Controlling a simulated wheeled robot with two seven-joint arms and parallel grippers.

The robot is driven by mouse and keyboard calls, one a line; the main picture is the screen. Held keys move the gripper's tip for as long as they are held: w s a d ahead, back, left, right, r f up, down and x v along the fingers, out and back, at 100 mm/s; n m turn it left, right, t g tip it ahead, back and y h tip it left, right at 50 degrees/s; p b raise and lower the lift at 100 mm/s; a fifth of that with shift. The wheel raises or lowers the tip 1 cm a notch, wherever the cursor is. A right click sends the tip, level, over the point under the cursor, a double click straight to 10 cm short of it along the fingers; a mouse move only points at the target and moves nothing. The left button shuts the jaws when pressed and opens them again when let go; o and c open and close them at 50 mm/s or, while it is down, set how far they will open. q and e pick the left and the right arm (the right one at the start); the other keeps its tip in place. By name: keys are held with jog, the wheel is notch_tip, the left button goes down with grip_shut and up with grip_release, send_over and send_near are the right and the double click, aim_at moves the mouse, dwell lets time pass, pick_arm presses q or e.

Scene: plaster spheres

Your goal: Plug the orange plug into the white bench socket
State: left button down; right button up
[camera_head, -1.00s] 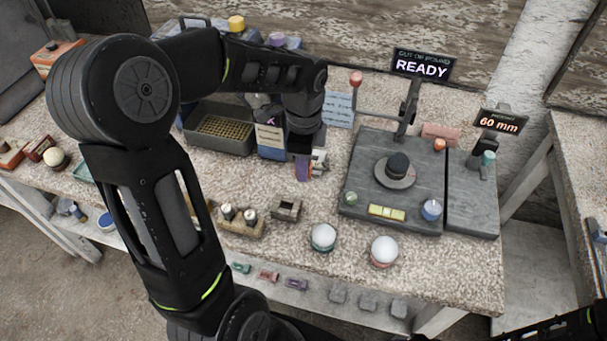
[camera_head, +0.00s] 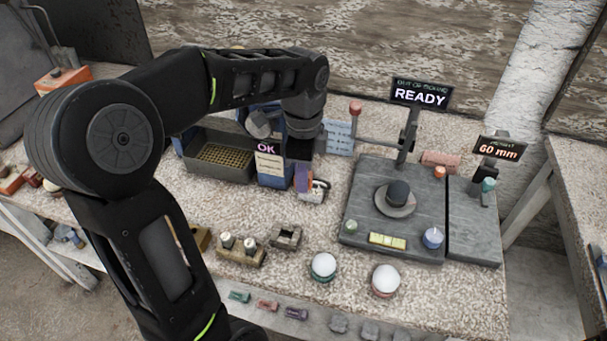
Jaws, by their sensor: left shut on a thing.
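My left gripper (camera_head: 299,160) points down beside the dark blue unit with the OK display, over the back middle of the bench. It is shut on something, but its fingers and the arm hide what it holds. I cannot make out the orange plug. A small white and dark fitting (camera_head: 316,190) sits on the bench just right of and below the gripper; it may be the white bench socket. A purple block (camera_head: 303,178) shows between the gripper and this fitting. Whether anything touches the fitting cannot be told. My right gripper is out of view.
A dark grey tray (camera_head: 218,163) stands left of the blue unit (camera_head: 276,178). The grey READY station (camera_head: 352,236) is to the right. Two white spheres (camera_head: 324,266) (camera_head: 386,280) and a wooden holder (camera_head: 240,256) stand in front. An orange box (camera_head: 63,78) is far left.

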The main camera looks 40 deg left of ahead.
pick_arm(q)
jog(key=shift+d+r, duration=0.1)
jog(key=shift+w+d, duration=0.1)
jog(key=shift+d, duration=0.2)
jog(key=w+a+n+p, duration=0.1)
jog(key=w+n, duration=0.3)
jog(key=n, duration=1.3)
jog(key=w+a+f+n+p, duration=0.1)
jog(key=w+a+n+p, duration=0.1)
jog(key=n, duration=1.5)
jog(key=shift+w+a+n, duration=0.3)
jog(key=shift+w+n, duration=0.1)
jog(key=shift+w, duration=0.5)
